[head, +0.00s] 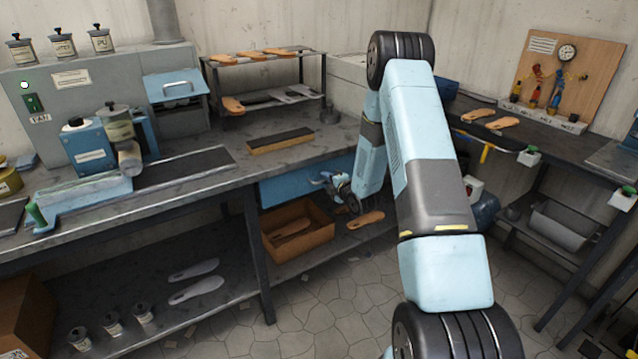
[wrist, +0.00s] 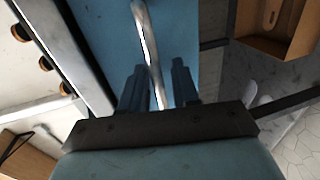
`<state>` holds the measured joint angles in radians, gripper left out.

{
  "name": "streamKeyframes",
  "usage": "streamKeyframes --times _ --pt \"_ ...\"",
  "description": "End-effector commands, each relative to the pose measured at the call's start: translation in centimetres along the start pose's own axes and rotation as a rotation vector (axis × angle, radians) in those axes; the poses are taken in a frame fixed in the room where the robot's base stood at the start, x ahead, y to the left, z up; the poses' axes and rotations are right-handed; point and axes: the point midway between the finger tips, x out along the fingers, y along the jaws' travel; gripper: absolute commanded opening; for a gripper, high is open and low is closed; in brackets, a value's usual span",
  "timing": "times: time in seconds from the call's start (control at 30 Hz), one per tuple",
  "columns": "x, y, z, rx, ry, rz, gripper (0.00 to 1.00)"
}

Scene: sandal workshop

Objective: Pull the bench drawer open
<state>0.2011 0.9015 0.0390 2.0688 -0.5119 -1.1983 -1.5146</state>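The bench drawer has a blue front (head: 285,188) under the workbench top and looks about flush with the bench, with no gap that I can see. The front also fills the upper middle of the wrist view (wrist: 185,28). Its handle is a pale metal bar (wrist: 148,45) that runs down between my two fingers. My gripper (head: 330,182) is at the drawer front, its fingers apart on either side of the bar in the wrist view (wrist: 158,85). I cannot tell whether a finger touches the bar. My forearm hides the drawer's right part in the head view.
A cardboard box (head: 275,250) with a sandal sole stands on the lower shelf below the drawer, with a loose sole (head: 366,220) beside it. A bench leg (head: 258,255) stands left of the drawer.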

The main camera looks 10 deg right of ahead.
Motion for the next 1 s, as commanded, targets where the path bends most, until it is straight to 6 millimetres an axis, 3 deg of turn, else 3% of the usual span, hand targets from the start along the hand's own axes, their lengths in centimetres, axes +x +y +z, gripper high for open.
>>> streamKeyframes --times 0.13,0.43,0.8,0.83,0.9,1.0 --pt "0.0 0.0 0.1 0.0 -0.001 0.0 0.28" --pt "-0.1 -0.1 0.1 0.0 -0.001 -0.002 0.0" --pt "-0.1 -0.3 0.1 0.001 -0.002 -0.005 0.0" --pt "1.4 0.0 -5.3 0.003 0.015 -0.008 0.0" --pt "0.6 -0.1 -2.1 0.002 0.005 -0.005 0.0" --pt "0.1 -0.2 -1.1 0.001 0.006 -0.006 0.0"
